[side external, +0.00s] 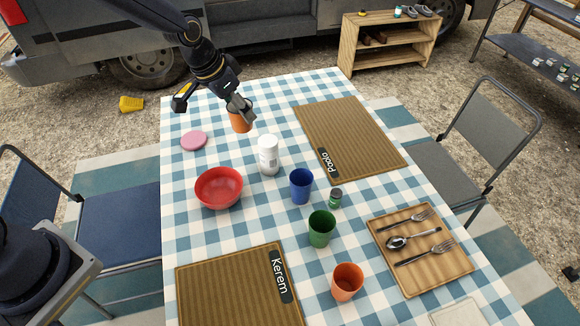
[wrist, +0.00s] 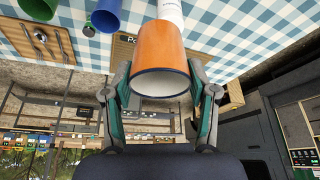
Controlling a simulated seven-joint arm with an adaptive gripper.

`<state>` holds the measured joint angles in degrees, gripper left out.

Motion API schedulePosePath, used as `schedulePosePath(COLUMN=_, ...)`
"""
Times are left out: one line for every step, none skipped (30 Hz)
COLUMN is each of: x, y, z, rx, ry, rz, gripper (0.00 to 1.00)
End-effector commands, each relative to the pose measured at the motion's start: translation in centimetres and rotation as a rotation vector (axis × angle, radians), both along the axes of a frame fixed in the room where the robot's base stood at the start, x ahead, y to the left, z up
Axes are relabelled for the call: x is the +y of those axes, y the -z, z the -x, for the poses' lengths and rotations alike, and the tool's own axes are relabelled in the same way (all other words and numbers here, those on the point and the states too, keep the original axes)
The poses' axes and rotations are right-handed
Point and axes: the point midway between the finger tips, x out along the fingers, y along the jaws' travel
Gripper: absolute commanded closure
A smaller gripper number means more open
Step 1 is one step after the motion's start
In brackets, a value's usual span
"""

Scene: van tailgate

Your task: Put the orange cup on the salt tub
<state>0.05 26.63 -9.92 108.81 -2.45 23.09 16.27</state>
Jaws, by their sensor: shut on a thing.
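The orange cup (side external: 240,123) is held in my gripper (side external: 238,108) over the far left part of the table. In the wrist view the orange cup (wrist: 160,50) sits between the two fingers of my gripper (wrist: 160,82), its blue-rimmed mouth toward the camera. A white tub (side external: 268,155), apparently the salt tub, stands upright on the checked cloth, right of and nearer than the held cup. The white tub (wrist: 171,12) shows partly behind the cup in the wrist view. Its label cannot be read.
A pink disc (side external: 194,141), a red bowl (side external: 219,187), a blue cup (side external: 301,186), a small green jar (side external: 335,197), a green cup (side external: 321,228) and another orange cup (side external: 347,282) stand around. A cutlery tray (side external: 440,280) lies at right. Two brown placemats flank them.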

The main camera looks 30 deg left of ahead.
Motion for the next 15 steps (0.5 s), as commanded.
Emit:
schedulePosePath(x=-0.3, y=0.8, z=-1.4, rx=0.002, ry=0.0, rz=0.0, gripper=0.77)
schedulePosePath(x=-0.4, y=1.2, z=-2.3, rx=0.001, ry=-0.001, rz=0.001, gripper=0.77)
schedulePosePath(x=-0.5, y=1.7, z=-3.3, rx=0.001, ry=-0.001, rz=0.001, gripper=0.77)
schedulePosePath(x=-0.7, y=2.1, z=-4.1, rx=0.002, ry=-0.001, rz=0.0, gripper=0.77)
schedulePosePath(x=-0.7, y=2.9, z=-4.5, rx=0.005, ry=0.0, rz=0.001, gripper=0.77)
schedulePosePath(x=-0.8, y=3.8, z=-5.1, rx=0.005, ry=0.0, rz=0.001, gripper=0.77)
schedulePosePath(x=-0.9, y=4.4, z=-5.6, rx=0.004, ry=-0.001, rz=0.0, gripper=0.77)
schedulePosePath(x=-0.9, y=4.9, z=-6.1, rx=0.003, ry=-0.001, rz=0.0, gripper=0.77)
schedulePosePath(x=-1.0, y=5.5, z=-6.6, rx=0.002, ry=-0.001, rz=0.0, gripper=0.77)
schedulePosePath(x=-1.0, y=5.9, z=-6.9, rx=0.001, ry=-0.001, rz=0.0, gripper=0.77)
schedulePosePath(x=-1.0, y=6.2, z=-7.2, rx=0.001, ry=-0.001, rz=0.0, gripper=0.77)
schedulePosePath(x=-1.1, y=6.5, z=-7.5, rx=0.0, ry=-0.001, rz=-0.001, gripper=0.77)
schedulePosePath(x=-1.1, y=6.7, z=-7.7, rx=0.0, ry=0.0, rz=0.0, gripper=0.77)
schedulePosePath(x=-1.1, y=6.8, z=-7.8, rx=0.0, ry=0.0, rz=0.0, gripper=0.77)
schedulePosePath(x=-1.1, y=7.0, z=-8.0, rx=0.0, ry=0.0, rz=-0.001, gripper=0.77)
